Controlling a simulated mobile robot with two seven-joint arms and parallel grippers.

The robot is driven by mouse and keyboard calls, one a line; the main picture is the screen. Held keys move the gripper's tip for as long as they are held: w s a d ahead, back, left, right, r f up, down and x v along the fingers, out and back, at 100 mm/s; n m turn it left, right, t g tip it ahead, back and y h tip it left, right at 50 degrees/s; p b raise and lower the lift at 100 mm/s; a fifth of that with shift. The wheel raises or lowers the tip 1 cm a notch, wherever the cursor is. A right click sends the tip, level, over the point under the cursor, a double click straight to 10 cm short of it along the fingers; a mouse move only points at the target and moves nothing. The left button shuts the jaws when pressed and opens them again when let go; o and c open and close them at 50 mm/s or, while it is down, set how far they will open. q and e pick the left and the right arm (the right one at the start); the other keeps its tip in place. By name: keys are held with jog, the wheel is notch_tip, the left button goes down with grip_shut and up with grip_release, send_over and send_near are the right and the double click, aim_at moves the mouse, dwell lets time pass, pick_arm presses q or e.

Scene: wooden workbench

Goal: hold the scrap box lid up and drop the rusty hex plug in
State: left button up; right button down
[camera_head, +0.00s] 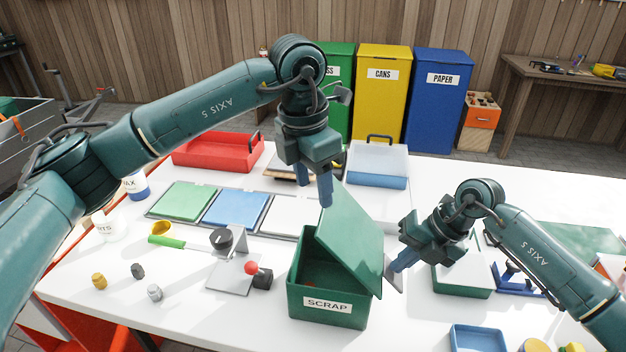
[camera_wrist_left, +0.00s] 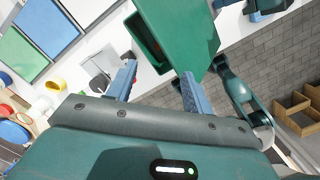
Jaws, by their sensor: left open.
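The green scrap box (camera_head: 326,305) stands at the front middle of the bench, labelled SCRAP. Its green lid (camera_head: 348,240) is raised and tilted, and also fills the top of the left wrist view (camera_wrist_left: 180,30). A small reddish thing (camera_wrist_left: 152,45) shows inside the box; I cannot tell whether it is the rusty hex plug. My left gripper (camera_head: 313,188) is above the box near the lid's upper edge; its fingers are apart with nothing gripped between them. My right gripper (camera_head: 394,272) is low beside the lid's right side; contact and finger opening are unclear.
A brass-coloured plug (camera_head: 99,281), a dark nut (camera_head: 138,271) and a silver one (camera_head: 155,292) lie at the left. A grey stand with a red knob (camera_head: 251,268) is close left of the box. Coloured mats (camera_head: 236,208) and a red tray (camera_head: 215,152) are behind.

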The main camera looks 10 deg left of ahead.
notch_tip(320, 180, up, 6)
jog(key=p, duration=0.3)
jog(key=shift+a+f+p, duration=0.1)
jog(key=shift+f+p, duration=0.1)
jog(key=shift+p, duration=0.15)
